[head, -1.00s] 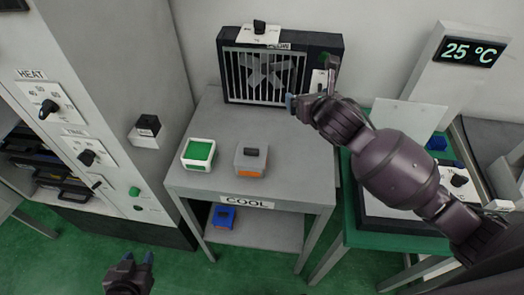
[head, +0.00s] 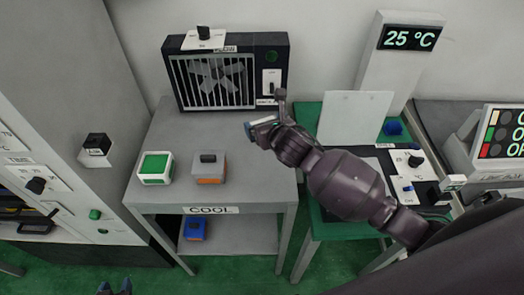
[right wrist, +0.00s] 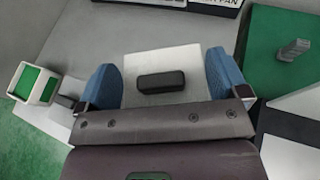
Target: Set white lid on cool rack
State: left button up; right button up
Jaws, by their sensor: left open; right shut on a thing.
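The white lid (right wrist: 190,62), a flat square with a black handle (right wrist: 162,80), lies between the blue fingertips of my right gripper (right wrist: 162,84), which is shut on it. In the head view the right gripper (head: 264,112) is above the right rear part of the grey cool rack (head: 265,185), in front of the fan; only a pale edge of the lid (head: 264,120) shows there. The rack has a COOL label and a lower shelf. My left gripper (head: 115,287) is open and empty at the bottom edge, mostly cut off.
On the rack top stand a green-topped white box (head: 155,168) and a grey-orange box with a black handle (head: 208,168). A blue box (head: 195,229) is on the lower shelf. The fan (head: 225,75) stands at the back. A green table (head: 308,115) with a white panel (head: 353,118) is right.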

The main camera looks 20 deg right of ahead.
send_over(265, 156)
notch_tip(265, 156, down, 7)
jog(key=shift+f+b, duration=0.1)
jog(key=shift+b, duration=0.3)
jog(key=shift+f+b, duration=0.3)
jog(key=shift+f, duration=1.6)
jog(key=shift+f, duration=0.15)
jog(key=o, duration=0.6)
jog(key=shift+s+r, duration=0.2)
jog(key=shift+r, duration=0.05)
jog(key=p+v, duration=0.1)
jog(key=v, duration=1)
jog(key=shift+s+r, duration=0.15)
jog(key=shift+s, duration=0.2)
